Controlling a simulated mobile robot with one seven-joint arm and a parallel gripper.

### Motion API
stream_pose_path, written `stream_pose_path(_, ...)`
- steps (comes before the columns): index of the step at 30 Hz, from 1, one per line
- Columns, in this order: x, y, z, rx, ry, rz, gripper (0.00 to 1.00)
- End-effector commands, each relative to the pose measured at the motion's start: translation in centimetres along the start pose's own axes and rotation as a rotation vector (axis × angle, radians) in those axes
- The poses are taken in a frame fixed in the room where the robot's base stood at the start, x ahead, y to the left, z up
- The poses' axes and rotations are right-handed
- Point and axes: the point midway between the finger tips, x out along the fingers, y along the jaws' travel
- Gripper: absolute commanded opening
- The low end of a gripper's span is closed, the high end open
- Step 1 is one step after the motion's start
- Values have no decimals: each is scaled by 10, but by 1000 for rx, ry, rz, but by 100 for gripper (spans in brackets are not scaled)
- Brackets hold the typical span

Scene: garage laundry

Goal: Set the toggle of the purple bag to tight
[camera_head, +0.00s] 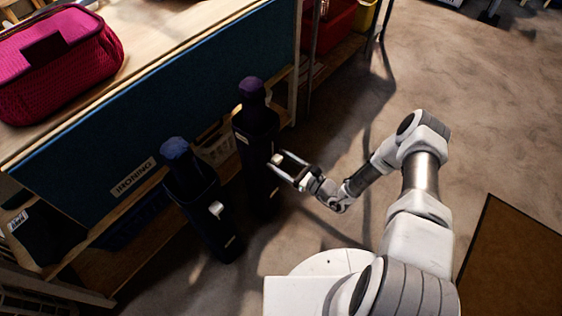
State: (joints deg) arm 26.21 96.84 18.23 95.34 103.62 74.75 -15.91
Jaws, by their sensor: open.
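The purple bag (257,128) is a tall dark bag with a bunched purple top (252,87), standing upright beside the bench. Its toggle (277,159) looks like a small pale block on the bag's right side. My gripper (279,160) is open, its two fingers pointing left at the bag. The toggle appears between or just beyond the fingertips; I cannot tell whether they touch it. The toggle's exact setting is too small to read.
A similar dark bag with a blue top (175,148) and its own pale toggle (217,209) stands in front to the left. A bench (150,55) with a blue side panel holds a magenta bag (60,60). The floor (490,120) to the right is clear, with a brown mat (515,260).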

Motion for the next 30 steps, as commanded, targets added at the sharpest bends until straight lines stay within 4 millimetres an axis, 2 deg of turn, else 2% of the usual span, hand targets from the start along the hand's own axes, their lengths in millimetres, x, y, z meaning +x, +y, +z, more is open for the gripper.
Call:
stream_pose_path(4, 0, 0, 0, 0, 0, 0, 72)
stream_pose_path(5, 0, 0, 0, 0, 0, 0, 69)
stream_pose_path(16, 0, 0, 0, 0, 0, 0, 2)
stream_pose_path(17, 0, 0, 0, 0, 0, 0, 0)
stream_pose_path(30, -1, 0, 0, 0, 0, 0, 0)
